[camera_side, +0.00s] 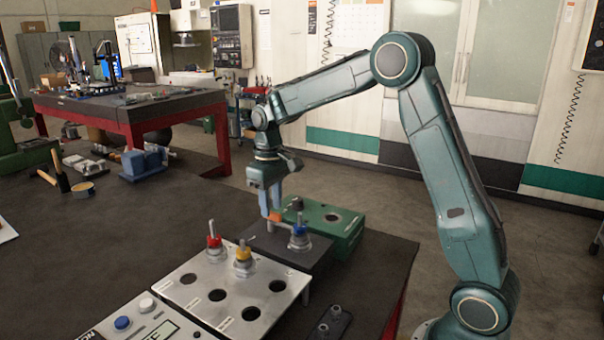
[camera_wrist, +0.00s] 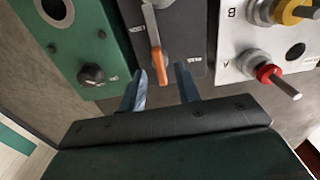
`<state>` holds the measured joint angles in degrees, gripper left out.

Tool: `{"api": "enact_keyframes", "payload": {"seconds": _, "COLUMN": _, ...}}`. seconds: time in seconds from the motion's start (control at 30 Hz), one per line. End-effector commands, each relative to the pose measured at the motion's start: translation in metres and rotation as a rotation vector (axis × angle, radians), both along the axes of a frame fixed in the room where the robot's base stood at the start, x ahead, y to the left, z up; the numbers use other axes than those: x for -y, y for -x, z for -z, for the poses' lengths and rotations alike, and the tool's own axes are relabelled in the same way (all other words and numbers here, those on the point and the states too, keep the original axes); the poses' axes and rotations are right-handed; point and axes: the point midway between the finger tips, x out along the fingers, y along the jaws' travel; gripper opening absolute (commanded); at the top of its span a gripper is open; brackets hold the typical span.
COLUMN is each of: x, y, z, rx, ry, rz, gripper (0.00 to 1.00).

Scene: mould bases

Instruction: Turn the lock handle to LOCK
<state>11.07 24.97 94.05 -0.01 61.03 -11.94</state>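The orange lock handle (camera_wrist: 153,35) sits on a dark grey block (camera_wrist: 185,30). In the wrist view it runs nearly straight up and down the picture, its near end towards my gripper. Small white lettering beside it is too small to read surely. My gripper (camera_wrist: 161,72) is open, and its two blue fingers appear on either side of the handle's near end with gaps. In the side view my gripper (camera_side: 269,211) points down over the dark block (camera_side: 262,238), with the handle (camera_side: 284,217) beside the fingertips. I cannot tell whether they touch.
A green box (camera_side: 333,223) with a round hole and black knob (camera_wrist: 92,75) stands beside the block. On the other side is a metal plate (camera_side: 195,280) with holes and red (camera_side: 214,241) and yellow (camera_side: 243,254) fittings. A blue-ringed fitting (camera_side: 300,238) stands close to the handle.

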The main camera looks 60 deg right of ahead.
Motion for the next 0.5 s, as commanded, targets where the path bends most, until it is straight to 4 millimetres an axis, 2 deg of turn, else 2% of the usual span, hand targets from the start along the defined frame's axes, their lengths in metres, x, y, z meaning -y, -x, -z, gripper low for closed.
{"api": "enact_keyframes", "payload": {"seconds": 0.5, "x": 0.000, "y": 0.000, "z": -0.084, "rx": 0.003, "ry": 0.001, "rz": -0.001, "gripper": 0.33}}
